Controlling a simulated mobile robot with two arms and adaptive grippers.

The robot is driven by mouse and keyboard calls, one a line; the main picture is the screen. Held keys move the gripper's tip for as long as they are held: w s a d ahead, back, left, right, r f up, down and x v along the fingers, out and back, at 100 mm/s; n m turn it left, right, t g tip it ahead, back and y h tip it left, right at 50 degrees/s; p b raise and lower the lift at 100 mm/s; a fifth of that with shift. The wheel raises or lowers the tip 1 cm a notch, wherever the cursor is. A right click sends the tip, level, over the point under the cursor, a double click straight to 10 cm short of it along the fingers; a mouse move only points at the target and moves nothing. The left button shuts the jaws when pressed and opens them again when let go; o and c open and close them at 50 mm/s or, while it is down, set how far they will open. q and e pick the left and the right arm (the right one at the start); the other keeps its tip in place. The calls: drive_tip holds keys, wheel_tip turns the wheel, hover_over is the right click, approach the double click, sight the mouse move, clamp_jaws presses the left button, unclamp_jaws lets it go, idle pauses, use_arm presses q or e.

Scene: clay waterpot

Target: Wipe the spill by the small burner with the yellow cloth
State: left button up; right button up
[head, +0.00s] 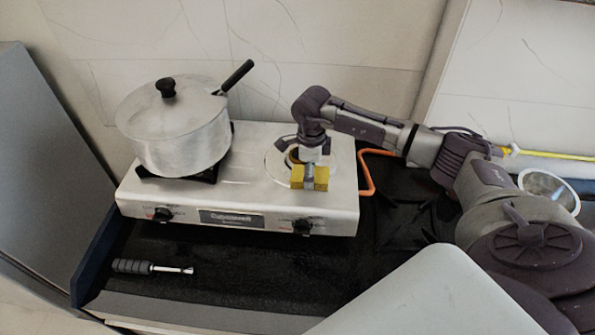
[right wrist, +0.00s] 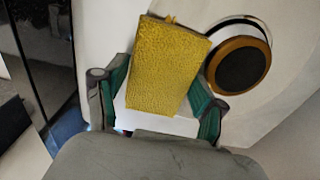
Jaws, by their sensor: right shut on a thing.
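The yellow cloth (head: 321,180) is a small block-like pad over the stove's right front part, just in front of the small burner (head: 291,155). My right gripper (head: 309,172) is shut on it from above. In the right wrist view the cloth (right wrist: 167,65) sits between the two green-padded fingers (right wrist: 160,92). The small burner (right wrist: 240,65) shows there as a dark disc with a brown ring, close beside the cloth on the right. My wrist partly hides the burner in the head view. I cannot make out the spill. My left gripper is not in view.
A lidded metal pot (head: 180,135) stands on the left burner of the silver stove (head: 240,195), its handle pointing up right. A dark-handled tool (head: 150,267) lies on the black counter (head: 240,275). An orange hose (head: 369,175) and a metal bowl (head: 550,188) are at right.

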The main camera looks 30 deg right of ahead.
sight(295, 174)
drive_tip(key=shift+s+d+f, duration=0.15)
drive_tip(key=shift+s+d, duration=0.1)
drive_tip(key=shift+d, duration=0.35)
drive_tip(key=shift+a, duration=0.2)
drive_tip(key=shift+w+a+b, duration=0.3)
drive_tip(key=shift+a+b, duration=0.1)
drive_tip(key=shift+a, duration=0.2)
drive_tip(key=shift+w+a+b, duration=0.3)
drive_tip(key=shift+a+b, duration=0.1)
drive_tip(key=shift+a, duration=0.15)
drive_tip(key=shift+w+a, duration=0.4)
drive_tip(key=shift+a, duration=0.25)
drive_tip(key=shift+w+a, duration=0.25)
drive_tip(key=shift+w, duration=0.05)
drive_tip(key=shift+w+a+b, duration=0.2)
drive_tip(key=shift+a+b, duration=0.05)
drive_tip(key=shift+b, duration=0.35)
drive_tip(key=shift+w+a+b, duration=0.45)
drive_tip(key=shift+w+a, duration=0.6)
drive_tip(key=shift+a, duration=0.1)
drive_tip(key=shift+w+a+f, duration=0.1)
drive_tip(key=shift+w+a, duration=0.05)
drive_tip(key=shift+w, duration=0.05)
drive_tip(key=shift+s, duration=0.25)
drive_tip(key=r+p, duration=0.3)
drive_tip(key=r, duration=0.2)
drive_tip(key=shift+d+r, duration=0.15)
drive_tip(key=shift+d, duration=0.05)
drive_tip(key=shift+r+p, duration=0.3)
drive_tip(key=shift+r, duration=0.15)
